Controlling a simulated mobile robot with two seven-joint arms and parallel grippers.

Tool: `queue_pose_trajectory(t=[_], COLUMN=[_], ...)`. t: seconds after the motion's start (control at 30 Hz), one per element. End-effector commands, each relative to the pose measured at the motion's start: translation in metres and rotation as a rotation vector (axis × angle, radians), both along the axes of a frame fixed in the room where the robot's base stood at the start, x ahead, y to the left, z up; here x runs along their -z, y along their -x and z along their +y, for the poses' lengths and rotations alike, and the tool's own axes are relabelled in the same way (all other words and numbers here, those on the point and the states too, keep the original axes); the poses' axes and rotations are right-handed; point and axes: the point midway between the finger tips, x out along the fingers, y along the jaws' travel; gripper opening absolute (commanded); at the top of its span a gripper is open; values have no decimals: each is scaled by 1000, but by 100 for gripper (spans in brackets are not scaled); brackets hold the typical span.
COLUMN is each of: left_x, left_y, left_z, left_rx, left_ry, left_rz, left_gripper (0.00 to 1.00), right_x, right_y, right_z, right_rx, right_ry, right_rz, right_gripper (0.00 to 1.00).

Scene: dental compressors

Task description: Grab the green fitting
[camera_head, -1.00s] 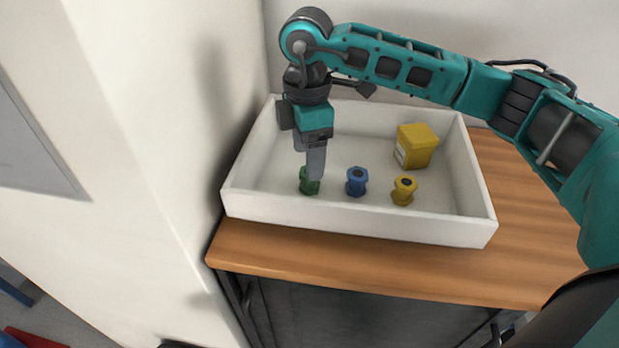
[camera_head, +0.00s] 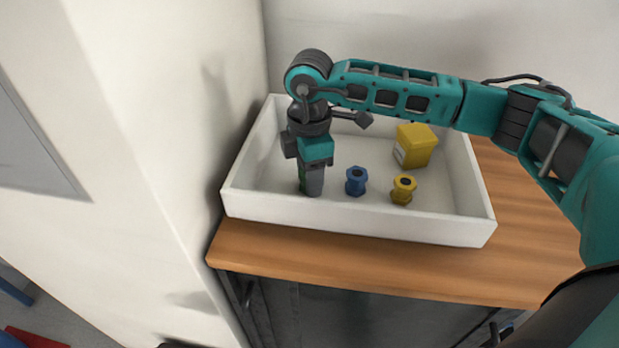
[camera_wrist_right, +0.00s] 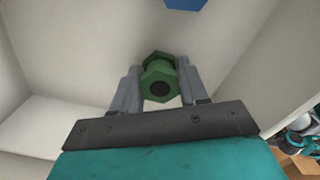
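The green fitting (camera_wrist_right: 158,83) stands in the white tray, near its front left corner. In the right wrist view its hexagonal top with a dark hole sits between the two grey fingers of my right gripper (camera_wrist_right: 160,85). The fingers are on either side of it and look open, with little gap; firm contact does not show. In the head view my right gripper (camera_head: 311,186) points straight down into the tray and hides most of the fitting. My left gripper is not in view.
The white tray (camera_head: 350,222) also holds a blue fitting (camera_head: 356,182), a yellow fitting (camera_head: 403,189) and a yellow box (camera_head: 415,146). It stands on a wooden top (camera_head: 400,272), close to the wall on the left. A blue thing (camera_wrist_right: 186,4) shows at the wrist view's top edge.

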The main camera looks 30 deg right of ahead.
Motion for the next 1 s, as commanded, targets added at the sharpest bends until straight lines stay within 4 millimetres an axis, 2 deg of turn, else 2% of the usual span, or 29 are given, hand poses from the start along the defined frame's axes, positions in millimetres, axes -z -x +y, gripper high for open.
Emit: queue_pose_trajectory(t=[0.03,0.37,0.6,0.77,0.87,1.0], left_x=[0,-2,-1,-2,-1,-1], left_y=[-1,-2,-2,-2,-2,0], left_z=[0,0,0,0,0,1], left_rx=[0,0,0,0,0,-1], left_ry=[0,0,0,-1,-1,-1], left_rz=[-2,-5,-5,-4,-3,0], left_gripper=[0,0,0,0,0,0], right_x=[0,-1,-2,-10,-22,-50], right_y=[0,0,0,-1,-1,-1], right_z=[0,0,0,0,0,0], right_rx=[0,0,0,0,0,0], right_ry=[0,-1,-1,-1,-1,-2], right_rz=[0,-1,-1,-2,-3,-6], right_gripper=[38,8,8,8,8,8])
